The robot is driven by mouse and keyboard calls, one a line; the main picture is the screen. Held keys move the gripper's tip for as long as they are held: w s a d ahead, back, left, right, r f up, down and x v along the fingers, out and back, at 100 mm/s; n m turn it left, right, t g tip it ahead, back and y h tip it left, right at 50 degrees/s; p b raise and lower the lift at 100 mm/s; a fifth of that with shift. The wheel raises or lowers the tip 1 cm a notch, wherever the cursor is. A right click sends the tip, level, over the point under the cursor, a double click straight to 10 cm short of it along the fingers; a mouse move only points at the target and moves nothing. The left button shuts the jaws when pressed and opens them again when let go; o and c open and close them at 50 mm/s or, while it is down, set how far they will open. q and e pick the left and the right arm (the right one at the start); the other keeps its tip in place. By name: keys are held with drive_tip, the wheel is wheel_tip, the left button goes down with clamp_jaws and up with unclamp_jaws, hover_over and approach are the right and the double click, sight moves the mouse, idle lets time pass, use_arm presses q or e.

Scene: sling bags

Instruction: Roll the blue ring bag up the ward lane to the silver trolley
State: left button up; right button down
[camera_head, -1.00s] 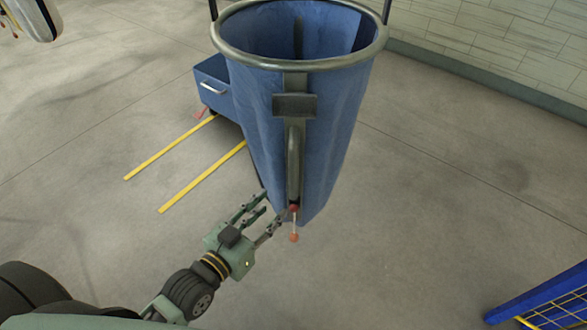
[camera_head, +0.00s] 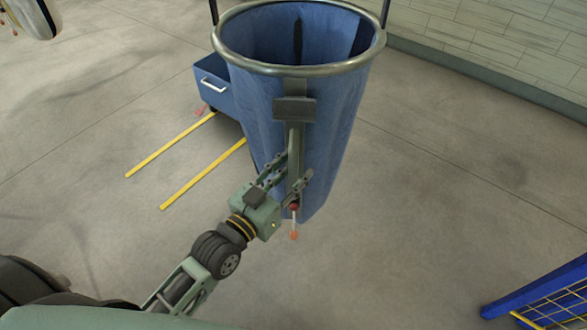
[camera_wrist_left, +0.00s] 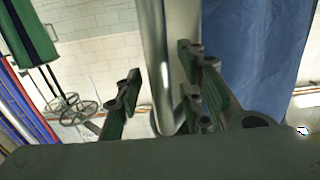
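The blue ring bag (camera_head: 335,130) stands upright in the head view, open at the top under a round metal ring (camera_head: 298,66). A grey upright handle (camera_head: 296,140) runs down its near side, with a small red-tipped pin at its foot. My left gripper (camera_head: 296,168) is at the lower part of this handle, with its fingers open on either side. In the left wrist view the metal handle bar (camera_wrist_left: 166,40) stands between the spread fingers, and the blue cloth (camera_wrist_left: 255,50) is behind to the right. I cannot make out the silver trolley. My right gripper is not in view.
A blue box with a white handle (camera_head: 213,84) is just left of the bag. Two yellow floor strips (camera_head: 170,146) lie left of it. A blue frame with yellow mesh (camera_head: 545,300) is at lower right. A pale wall (camera_head: 500,40) closes the back; open floor lies between.

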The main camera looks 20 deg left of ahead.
use_arm(q)
drive_tip(key=shift+c, duration=0.2)
clamp_jaws()
idle(0.5)
